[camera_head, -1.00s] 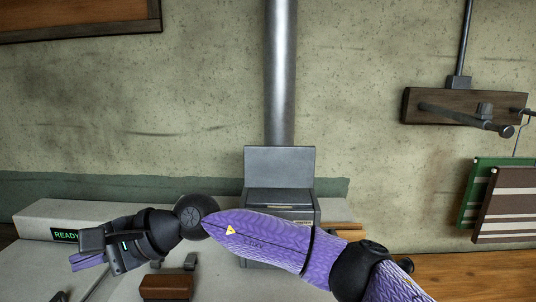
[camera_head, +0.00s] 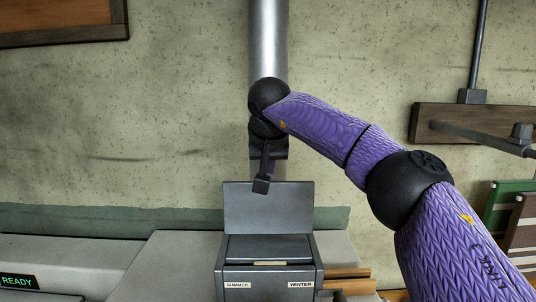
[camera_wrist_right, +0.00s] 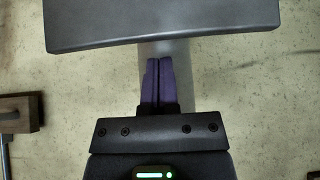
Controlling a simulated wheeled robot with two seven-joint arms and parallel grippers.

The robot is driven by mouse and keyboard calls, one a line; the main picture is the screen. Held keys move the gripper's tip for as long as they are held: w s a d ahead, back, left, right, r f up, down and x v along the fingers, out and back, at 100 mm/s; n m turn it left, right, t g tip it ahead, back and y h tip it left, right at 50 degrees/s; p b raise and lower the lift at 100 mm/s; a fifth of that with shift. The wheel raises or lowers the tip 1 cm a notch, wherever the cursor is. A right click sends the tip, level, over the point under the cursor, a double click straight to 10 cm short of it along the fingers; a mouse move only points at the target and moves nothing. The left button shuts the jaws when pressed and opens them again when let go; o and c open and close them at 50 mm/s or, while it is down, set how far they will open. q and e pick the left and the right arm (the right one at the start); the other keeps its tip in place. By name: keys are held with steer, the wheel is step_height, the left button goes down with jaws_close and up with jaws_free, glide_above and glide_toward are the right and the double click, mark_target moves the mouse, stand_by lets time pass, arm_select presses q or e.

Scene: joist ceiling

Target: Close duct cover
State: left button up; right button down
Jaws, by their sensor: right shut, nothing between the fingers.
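The duct cover (camera_head: 268,206) is a flat grey lid standing upright at the back of the grey duct box (camera_head: 232,265), so the box is open at the top. The box front carries the labels SUMMER and WINTER. My left gripper is out of view.
A metal pipe (camera_head: 268,45) rises behind the box along the wall. A grey bench with a READY display (camera_head: 18,281) lies to the left. Wooden slats (camera_head: 345,280) lie right of the box.

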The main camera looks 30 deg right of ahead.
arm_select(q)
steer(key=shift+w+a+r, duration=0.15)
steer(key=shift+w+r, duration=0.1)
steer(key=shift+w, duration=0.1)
arm_select(e)
steer(key=x, duration=0.4)
steer(key=shift+a, duration=0.1)
